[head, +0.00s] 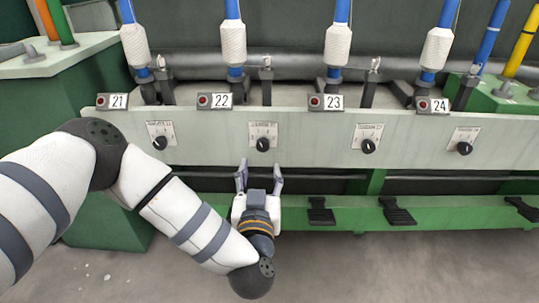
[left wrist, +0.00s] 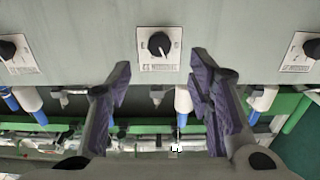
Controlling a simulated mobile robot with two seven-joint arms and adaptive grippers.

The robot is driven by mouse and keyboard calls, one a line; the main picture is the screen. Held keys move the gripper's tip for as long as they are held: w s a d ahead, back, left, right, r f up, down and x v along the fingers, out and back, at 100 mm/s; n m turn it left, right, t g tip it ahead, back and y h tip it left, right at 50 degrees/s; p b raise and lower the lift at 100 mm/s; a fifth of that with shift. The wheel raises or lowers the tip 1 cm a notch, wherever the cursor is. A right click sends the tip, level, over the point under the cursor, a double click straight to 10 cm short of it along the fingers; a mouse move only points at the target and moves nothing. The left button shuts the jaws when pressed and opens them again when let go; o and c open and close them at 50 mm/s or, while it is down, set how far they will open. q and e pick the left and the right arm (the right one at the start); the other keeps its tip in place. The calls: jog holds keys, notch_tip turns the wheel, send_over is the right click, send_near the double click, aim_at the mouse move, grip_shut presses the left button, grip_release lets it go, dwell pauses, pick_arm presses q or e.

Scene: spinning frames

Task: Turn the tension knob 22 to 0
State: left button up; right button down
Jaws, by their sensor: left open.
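Tension knob 22 (head: 262,144) is a round black knob on a white scale plate, set in the pale rail below label 22 (head: 220,100). In the left wrist view, which appears upside down, the same knob (left wrist: 159,43) sits ahead between the fingertips. Its pale pointer mark slants down and slightly right there; the scale figures are too small to read. My left gripper (head: 260,168) is open and empty, just below the knob in the head view. Its two fingers (left wrist: 160,72) show apart in the left wrist view, with no visible contact with the knob. My right gripper is not in view.
Similar knobs sit under label 21 (head: 160,143), label 23 (head: 368,146) and label 24 (head: 464,148). White bobbins (head: 233,44) on blue spindles stand above the rail. Black pedals (head: 320,212) lie on the green lower beam (head: 355,216).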

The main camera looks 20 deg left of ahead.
aim_at(262, 148)
pick_arm(q)
jog(key=b+x, duration=0.1)
jog(key=x, duration=0.3)
jog(key=b+x, duration=0.1)
jog(key=x, duration=0.3)
jog(key=shift+w+a+f+b, duration=0.15)
jog(key=shift+w+f+b, duration=0.1)
jog(key=shift+w+b, duration=0.1)
jog(key=shift+w+r, duration=0.1)
jog(key=shift+w, duration=0.15)
grip_shut()
